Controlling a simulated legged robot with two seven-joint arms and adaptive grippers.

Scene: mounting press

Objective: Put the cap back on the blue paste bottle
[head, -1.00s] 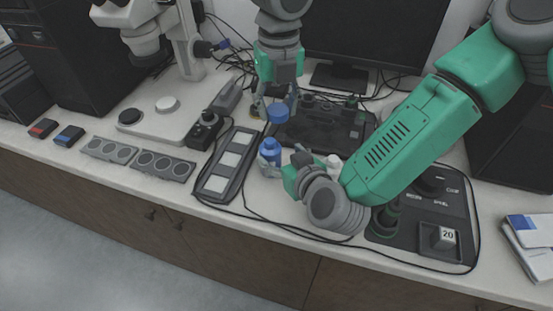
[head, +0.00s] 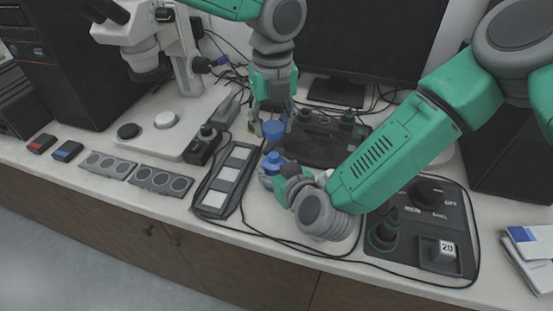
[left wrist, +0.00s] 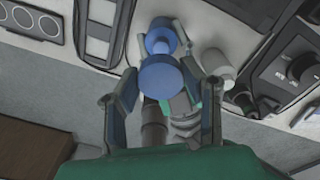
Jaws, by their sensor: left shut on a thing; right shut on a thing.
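My left gripper (head: 272,124) is shut on the blue cap (head: 273,130), a flat disc, and holds it above and slightly behind the blue paste bottle (head: 272,160) in the head view. Cap and bottle look apart. My right gripper (head: 281,180) is shut on the bottle, which looks upright; its lower part is partly hidden by that gripper. In the left wrist view the cap (left wrist: 160,78) sits between my left fingers, with the blue bottle (left wrist: 160,38) just beyond it. Whether the cap is lined up with the bottle's mouth cannot be told.
A white bottle (left wrist: 215,66) stands close beside the blue bottle. A long tray with pale squares (head: 222,185) lies to the left, the microscope (head: 165,70) behind it. A dark control panel (head: 425,225) is at right. Cables run along the bench front.

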